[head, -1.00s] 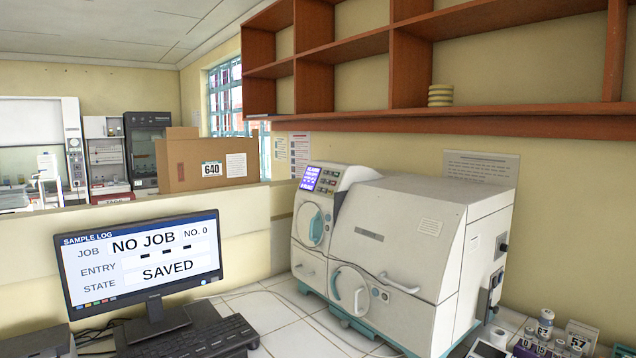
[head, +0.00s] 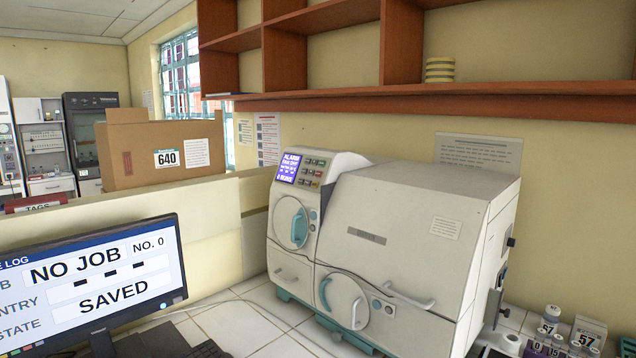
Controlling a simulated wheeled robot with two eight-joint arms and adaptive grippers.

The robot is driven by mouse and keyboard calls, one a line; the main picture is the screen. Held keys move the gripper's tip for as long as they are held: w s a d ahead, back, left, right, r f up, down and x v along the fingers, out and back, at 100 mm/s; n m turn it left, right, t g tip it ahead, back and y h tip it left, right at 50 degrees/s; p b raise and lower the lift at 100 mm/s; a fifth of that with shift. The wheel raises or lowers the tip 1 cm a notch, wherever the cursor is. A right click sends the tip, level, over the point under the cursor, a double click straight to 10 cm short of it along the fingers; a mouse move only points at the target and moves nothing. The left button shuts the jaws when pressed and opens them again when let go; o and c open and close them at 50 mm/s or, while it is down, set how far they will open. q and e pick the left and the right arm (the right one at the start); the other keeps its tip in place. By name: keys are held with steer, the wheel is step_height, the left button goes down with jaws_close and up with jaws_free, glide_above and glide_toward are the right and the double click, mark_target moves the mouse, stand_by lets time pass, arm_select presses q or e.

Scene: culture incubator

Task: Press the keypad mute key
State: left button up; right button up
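The culture incubator (head: 400,240) is a white twin-bodied machine on the tiled bench, right of centre in the head view. Its keypad (head: 313,172) sits at the top of the narrower left part, with small grey, green and red keys in rows. Beside it a lit blue-purple screen (head: 288,168) shows ALARM in its top line; the smaller lines are hard to read. The mute key cannot be told from the other keys at this size. Neither of my grippers is in view.
A monitor (head: 90,285) reading NO JOB and SAVED stands at front left, with a keyboard (head: 205,349) partly cut off. Small bottles (head: 549,322) and boxes stand at right. Wooden shelves (head: 430,97) hang above.

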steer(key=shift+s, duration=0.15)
